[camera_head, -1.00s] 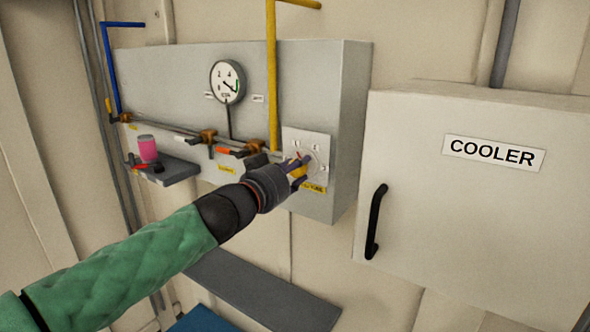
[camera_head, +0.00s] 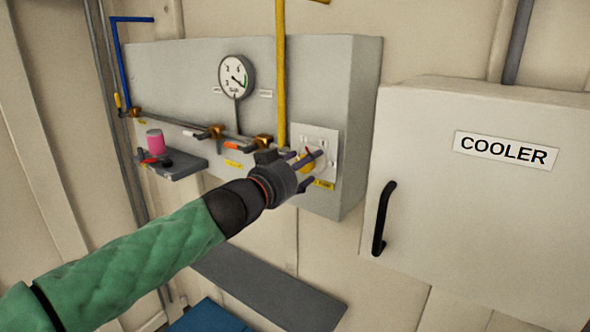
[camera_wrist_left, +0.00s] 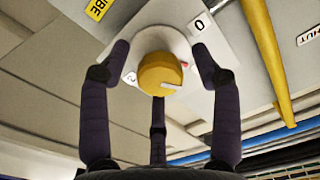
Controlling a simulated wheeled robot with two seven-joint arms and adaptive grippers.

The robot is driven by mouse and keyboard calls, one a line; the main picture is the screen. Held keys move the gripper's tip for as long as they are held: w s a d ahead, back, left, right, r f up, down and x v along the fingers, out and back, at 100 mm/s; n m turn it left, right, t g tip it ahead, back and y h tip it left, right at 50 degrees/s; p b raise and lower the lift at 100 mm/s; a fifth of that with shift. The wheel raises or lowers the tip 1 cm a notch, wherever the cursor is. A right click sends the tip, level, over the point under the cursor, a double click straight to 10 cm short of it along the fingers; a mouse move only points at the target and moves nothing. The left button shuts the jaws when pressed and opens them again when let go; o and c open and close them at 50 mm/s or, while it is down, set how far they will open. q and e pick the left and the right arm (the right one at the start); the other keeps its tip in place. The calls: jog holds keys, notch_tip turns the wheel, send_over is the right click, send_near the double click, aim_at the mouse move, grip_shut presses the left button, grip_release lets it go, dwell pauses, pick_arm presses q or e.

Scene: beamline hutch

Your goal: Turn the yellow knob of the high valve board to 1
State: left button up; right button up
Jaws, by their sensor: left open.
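The yellow knob (camera_wrist_left: 158,74) sits on a round pale dial on a light plate (camera_head: 330,140) at the right end of the grey valve board (camera_head: 185,75). In the left wrist view its white mark points to the lower right. The label 0 (camera_wrist_left: 199,25) is at its upper right and the label 2 (camera_wrist_left: 131,77) at its left. My left gripper (camera_wrist_left: 160,76) is open, with its three dark fingers spread around the knob and gaps visible beside it. In the head view the left gripper (camera_head: 304,170) partly covers the knob. My right gripper is not in view.
A round gauge (camera_head: 237,75), a yellow pipe (camera_head: 281,80) and orange-handled valves (camera_head: 232,146) are left of the plate. A small shelf (camera_head: 185,163) holds a pink jar (camera_head: 155,141). The cooler cabinet (camera_head: 480,200) stands at the right.

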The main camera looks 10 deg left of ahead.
pick_arm(q)
jog(key=v, duration=1.1)
jog(key=shift+s+a, duration=0.15)
jog(key=shift+s, duration=0.2)
jog(key=shift+f, duration=0.1)
